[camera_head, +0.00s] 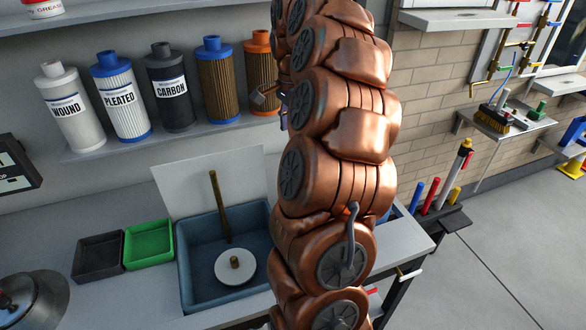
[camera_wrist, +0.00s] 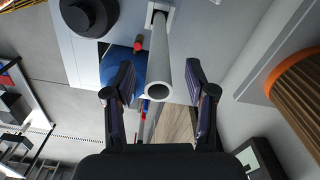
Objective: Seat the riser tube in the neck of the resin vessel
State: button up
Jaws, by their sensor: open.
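In the wrist view a pale grey hollow tube (camera_wrist: 161,60), which looks like the riser tube, runs away from me with its open end facing the camera. A small white bracket (camera_wrist: 168,15) is at its far end. My gripper (camera_wrist: 160,66) is open. Its dark fingers stand on either side of the tube with a gap at each side, so it is not gripped. A blue rounded body (camera_wrist: 122,66) lies beyond the left finger, partly hidden; I cannot tell whether it is the resin vessel. In the head view my copper arm hides this area.
A shelf (camera_head: 150,145) holds several filter cartridges; the orange one (camera_head: 257,75) also shows close on the right in the wrist view (camera_wrist: 300,95). On the bench are a blue tub (camera_head: 188,262) with a brown rod (camera_head: 220,207), a green tray (camera_head: 148,245) and a black tray (camera_head: 98,258).

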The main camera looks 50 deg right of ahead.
jog(key=shift+f+p, duration=1.05)
jog(key=shift+f, duration=1.55)
grip_shut()
